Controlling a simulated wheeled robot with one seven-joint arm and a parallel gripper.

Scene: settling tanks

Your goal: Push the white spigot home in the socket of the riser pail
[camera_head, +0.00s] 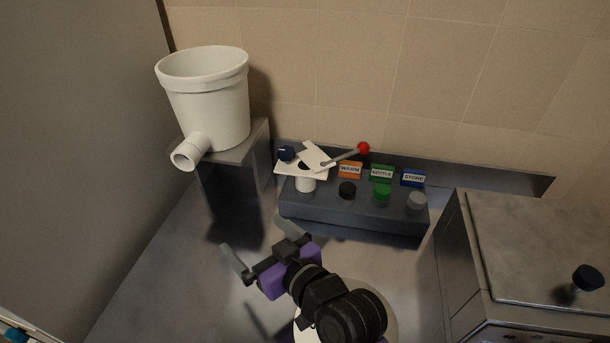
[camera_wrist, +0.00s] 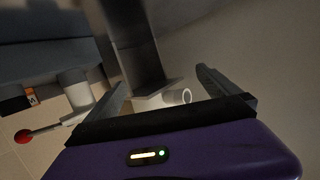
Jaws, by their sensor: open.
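The riser pail (camera_head: 210,95) is off-white and stands upright on a grey stand at the upper left. Its short round socket (camera_head: 190,152) juts out low at the front, with an open mouth. The socket also shows small in the wrist view (camera_wrist: 178,97), between my fingers but well beyond them. A short white cylinder (camera_head: 305,184), which may be the spigot, stands under a white plate on the dark box; I cannot tell for sure. It also shows in the wrist view (camera_wrist: 73,90). My gripper (camera_head: 264,244) is open and empty, in front of the stand and apart from both.
A lever with a red ball (camera_head: 363,148) rises from the white plate (camera_head: 290,167). A grey cabinet (camera_head: 540,240) stands at the right. The floor left of my gripper is clear.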

